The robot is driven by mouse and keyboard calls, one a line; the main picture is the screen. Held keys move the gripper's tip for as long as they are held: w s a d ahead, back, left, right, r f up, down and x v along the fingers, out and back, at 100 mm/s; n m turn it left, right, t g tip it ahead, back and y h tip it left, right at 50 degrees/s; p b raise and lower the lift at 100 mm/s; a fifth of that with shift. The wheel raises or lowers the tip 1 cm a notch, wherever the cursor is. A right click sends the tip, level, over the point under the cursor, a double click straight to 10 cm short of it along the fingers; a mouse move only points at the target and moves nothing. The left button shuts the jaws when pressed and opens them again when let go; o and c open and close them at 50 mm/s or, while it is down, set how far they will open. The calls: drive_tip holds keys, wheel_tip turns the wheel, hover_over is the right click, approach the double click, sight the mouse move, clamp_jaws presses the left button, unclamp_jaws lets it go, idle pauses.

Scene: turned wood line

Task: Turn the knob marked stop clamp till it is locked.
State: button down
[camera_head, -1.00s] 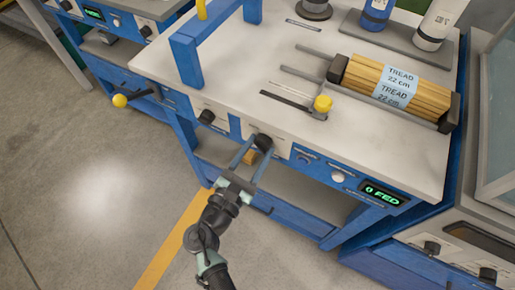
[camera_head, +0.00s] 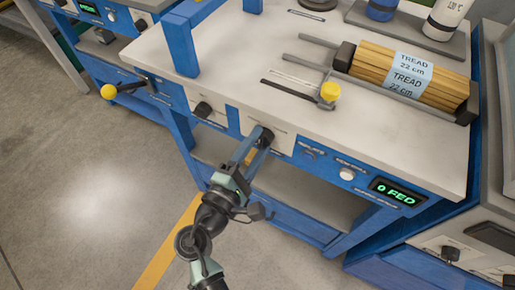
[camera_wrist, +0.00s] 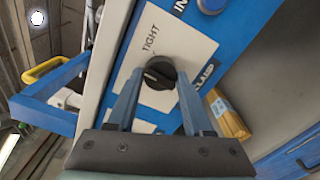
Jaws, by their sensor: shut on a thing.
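The black round knob (camera_head: 266,135) sits on a white plate on the blue front of the workbench. In the wrist view the knob (camera_wrist: 159,73) has a pale pointer line, with TIGHT printed on one side and a partly covered word, seemingly CLAMP, on the other. My gripper (camera_head: 258,143) reaches the knob from the front. In the wrist view its two blue fingers (camera_wrist: 160,80) are shut on the knob, one on each side. The pointer does not line up clearly with the word TIGHT.
A second black knob (camera_head: 203,109) is to the left on the same front. A white button (camera_head: 347,174) and a display reading 0 FED (camera_head: 398,193) are to the right. A yellow-ended lever (camera_head: 108,91) sticks out at left. Bundled wood (camera_head: 400,82) lies on the bench top.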

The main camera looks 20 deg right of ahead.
drive_tip(key=m+b, duration=0.4)
drive_tip(key=m, duration=0.1)
drive_tip(key=shift+f, duration=0.2)
drive_tip(key=shift+r+m+b, duration=0.15)
drive_tip(key=shift+m+b, duration=1.25)
drive_tip(key=shift+m, duration=0.2)
drive_tip(key=shift+c, duration=1.5)
unclamp_jaws()
drive_tip(key=shift+r, duration=0.1)
drive_tip(key=p+v, duration=0.1)
drive_tip(key=v, duration=1.2)
drive_tip(key=shift+w, duration=0.1)
